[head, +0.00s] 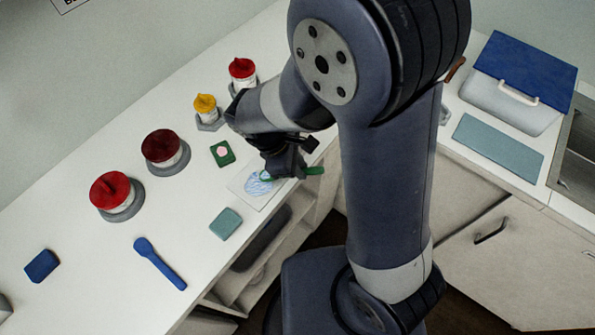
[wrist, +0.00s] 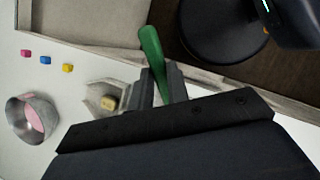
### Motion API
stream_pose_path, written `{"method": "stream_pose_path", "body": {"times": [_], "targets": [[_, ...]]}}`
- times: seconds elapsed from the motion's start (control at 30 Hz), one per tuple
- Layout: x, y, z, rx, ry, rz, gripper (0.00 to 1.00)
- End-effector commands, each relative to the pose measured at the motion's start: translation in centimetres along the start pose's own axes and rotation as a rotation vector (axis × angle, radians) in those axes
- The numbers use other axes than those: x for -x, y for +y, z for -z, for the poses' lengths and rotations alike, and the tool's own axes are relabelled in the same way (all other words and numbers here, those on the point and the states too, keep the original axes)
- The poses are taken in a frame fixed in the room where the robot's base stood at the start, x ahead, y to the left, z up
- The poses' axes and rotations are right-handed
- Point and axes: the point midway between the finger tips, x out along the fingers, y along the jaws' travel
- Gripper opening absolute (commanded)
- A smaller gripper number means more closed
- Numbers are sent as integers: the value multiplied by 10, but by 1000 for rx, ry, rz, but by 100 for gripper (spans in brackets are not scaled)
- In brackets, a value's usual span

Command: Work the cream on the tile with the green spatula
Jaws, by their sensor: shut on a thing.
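My gripper (head: 284,167) is over the near edge of the white counter, shut on the green spatula. The spatula's green handle (head: 315,171) sticks out to the right of the jaws, and it also shows between the fingers in the wrist view (wrist: 152,48). Its working end is low at the tile, and I cannot tell whether it touches. The pale tile (head: 243,188) lies flat on the counter beneath the gripper. The cream (head: 257,188) is a blue and white streaked patch on the tile, partly hidden by my gripper. The wrist view does not show the tile or cream.
Red-lidded jars (head: 110,190), a dark red one (head: 161,148) and a yellow one (head: 205,106) stand behind and left. A blue-lidded box (head: 524,70) stands at right.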

Motion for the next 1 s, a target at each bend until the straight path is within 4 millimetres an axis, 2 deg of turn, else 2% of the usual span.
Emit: {"method": "stream_pose_path", "body": {"times": [0.13, 0.27, 0.8, 1.0], "targets": [[-1, 11, 0, -2, -1, 1, 0], [-1, 12, 0, 0, 0, 0, 0], [3, -30, 0, 2, 0, -1, 0], [3, -27, 0, -1, 0, 0, 0]]}}
